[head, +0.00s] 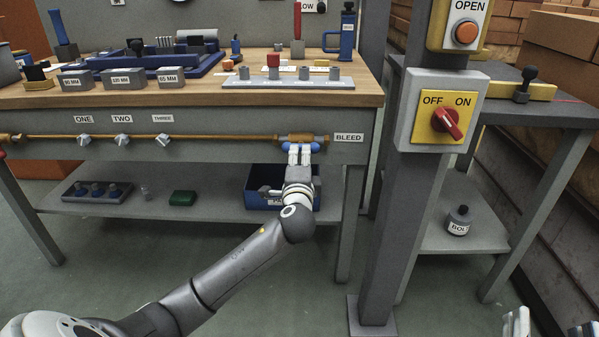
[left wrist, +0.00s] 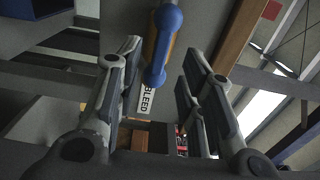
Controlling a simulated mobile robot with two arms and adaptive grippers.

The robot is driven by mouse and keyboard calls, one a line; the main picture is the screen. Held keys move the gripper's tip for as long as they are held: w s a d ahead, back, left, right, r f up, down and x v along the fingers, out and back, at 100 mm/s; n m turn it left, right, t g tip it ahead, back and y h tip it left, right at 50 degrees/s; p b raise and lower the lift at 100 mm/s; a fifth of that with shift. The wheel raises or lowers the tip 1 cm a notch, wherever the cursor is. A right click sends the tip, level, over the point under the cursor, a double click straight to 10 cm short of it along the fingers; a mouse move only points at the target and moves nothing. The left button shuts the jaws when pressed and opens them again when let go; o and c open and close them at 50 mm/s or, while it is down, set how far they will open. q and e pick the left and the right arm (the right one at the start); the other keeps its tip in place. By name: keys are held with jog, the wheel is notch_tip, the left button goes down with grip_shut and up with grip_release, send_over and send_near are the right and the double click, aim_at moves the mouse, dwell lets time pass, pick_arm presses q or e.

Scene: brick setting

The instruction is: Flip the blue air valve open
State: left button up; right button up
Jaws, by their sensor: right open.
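The blue air valve handle (head: 316,146) sits on the brass pipe along the front of the workbench, beside the BLEED label. It also shows in the left wrist view (left wrist: 167,40) as a blue lever with rounded ends, over a brass part. My left gripper (head: 300,151) is just below and in front of the valve and hides part of it. In the left wrist view my left gripper (left wrist: 160,62) is open, with the lever between its fingers and gaps on both sides. My right gripper (head: 549,324) is open at the bottom right of the head view, far from the valve.
A grey post (head: 393,220) with a red OFF/ON knob (head: 447,124) stands right of the valve. A blue bin (head: 255,197) sits on the shelf below. The workbench top (head: 200,97) above holds blocks and tools. A side table (head: 550,112) stands at right.

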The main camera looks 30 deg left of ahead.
pick_arm(q)
jog(key=shift+v, duration=2.8)
